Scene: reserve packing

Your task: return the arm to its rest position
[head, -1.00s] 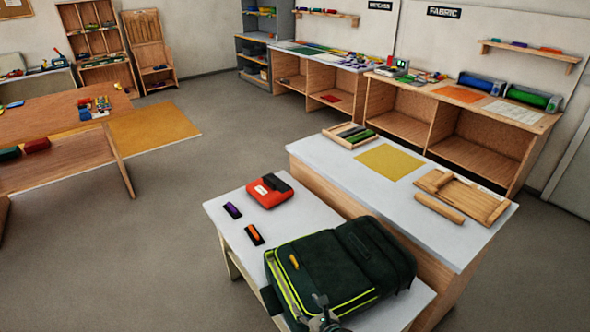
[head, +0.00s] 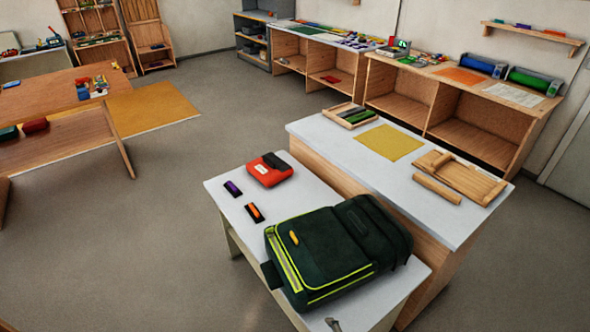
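Only a small grey tip (head: 333,324) of a gripper, apparently my right one, shows at the bottom edge of the head view. It is over or beside the front edge of the low white table (head: 375,310), apart from the dark green backpack (head: 330,250). The rest of this gripper is out of frame, so its opening cannot be told. My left gripper is not in view. The backpack lies on the low table, with yellow-green trim and a small orange-yellow piece on top.
A red and black case (head: 269,170), a purple-and-black item (head: 233,188) and an orange-and-black item (head: 254,212) lie on the low table. Behind stands a higher white counter (head: 330,145) with a wooden tray (head: 350,115), yellow mat (head: 389,142) and wooden board (head: 470,178). Floor at left is clear.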

